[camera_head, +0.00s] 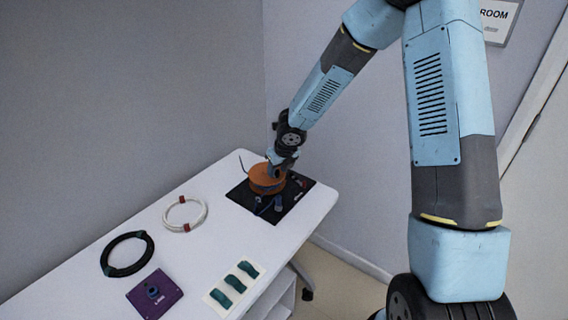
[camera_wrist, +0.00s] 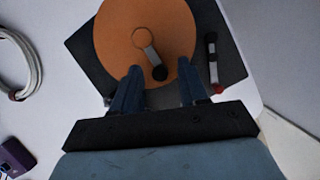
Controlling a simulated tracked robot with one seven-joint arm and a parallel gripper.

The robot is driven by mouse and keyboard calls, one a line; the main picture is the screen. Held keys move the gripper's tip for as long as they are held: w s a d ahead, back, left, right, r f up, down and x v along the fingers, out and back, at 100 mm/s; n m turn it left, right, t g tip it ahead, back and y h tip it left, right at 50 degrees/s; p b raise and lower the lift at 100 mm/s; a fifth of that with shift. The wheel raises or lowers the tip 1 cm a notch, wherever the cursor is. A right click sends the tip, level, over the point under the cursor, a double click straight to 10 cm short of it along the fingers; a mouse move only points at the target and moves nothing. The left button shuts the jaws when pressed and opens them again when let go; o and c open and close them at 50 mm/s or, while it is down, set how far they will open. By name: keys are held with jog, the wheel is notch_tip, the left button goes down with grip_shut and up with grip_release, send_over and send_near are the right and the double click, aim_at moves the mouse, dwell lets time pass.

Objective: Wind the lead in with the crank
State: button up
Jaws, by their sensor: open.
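An orange drum (camera_head: 266,181) sits on a black base plate (camera_head: 291,207) at the far end of the white table; it also shows in the wrist view (camera_wrist: 115,35). On its top is a crank with a pale arm (camera_wrist: 152,56) and a black knob (camera_wrist: 159,74). My gripper (camera_wrist: 159,66) is open above the drum, its two blue fingers apart with the knob between them in the picture. I cannot tell whether they touch it. In the head view my gripper (camera_head: 284,165) hides part of the drum. The lead cannot be made out clearly.
A grey-and-black lever (camera_wrist: 211,62) is on the plate beside the drum. A white coil (camera_head: 169,217), a black coil (camera_head: 148,246), a purple box (camera_head: 145,300) and a pale tray (camera_head: 217,299) with teal pieces lie nearer. The walls stand close behind.

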jog(key=v, duration=1.3)
jog(key=shift+r, duration=0.3)
dwell(0.3)
jog(key=s+d+r+m+h, duration=0.3)
jog(key=s+d+r+m, duration=0.3)
jog(key=m, duration=0.4)
jog(key=s+d+r+m+h, duration=0.2)
jog(key=s+d+r+m, duration=0.25)
jog(key=d+m, duration=0.5)
jog(key=s+d+r+m+y, duration=0.1)
jog(key=s+r+m, duration=0.3)
jog(key=s+m, duration=0.4)
jog(key=s+d+r+m+t+y, duration=0.1)
jog(key=s+d+r+m, duration=0.3)
jog(key=s+m, duration=0.5)
jog(key=shift+r+m+t+y, duration=0.3)
jog(key=shift+r+m, duration=0.5)
jog(key=shift+m, duration=1.95)
jog(key=shift+d, duration=0.15)
